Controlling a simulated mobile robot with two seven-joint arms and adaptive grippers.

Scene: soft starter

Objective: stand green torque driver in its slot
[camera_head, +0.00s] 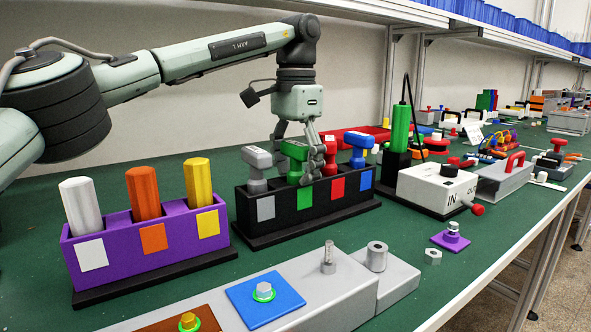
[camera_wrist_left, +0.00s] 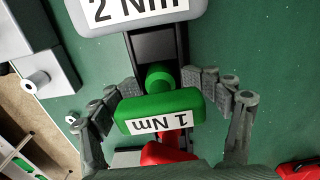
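The green torque driver (camera_head: 294,152) stands upright at the green-marked slot of the black rack (camera_head: 279,207), between a grey driver (camera_head: 257,160) and a red driver (camera_head: 331,146). Its head, labelled "1 Nm", also shows in the left wrist view (camera_wrist_left: 158,110). My left gripper (camera_head: 309,160) is down over the green driver. In the wrist view its fingers (camera_wrist_left: 160,84) are spread on both sides of the handle, with gaps visible. The rack hides the driver's lower end. My right gripper is not in view.
A blue driver (camera_head: 359,147) stands at the rack's right end. A purple holder (camera_head: 150,242) with white, orange and yellow hexagonal pieces is at left. A white box (camera_head: 437,186) and a tall green tool (camera_head: 400,128) are right. A grey fixture (camera_head: 330,290) lies in front.

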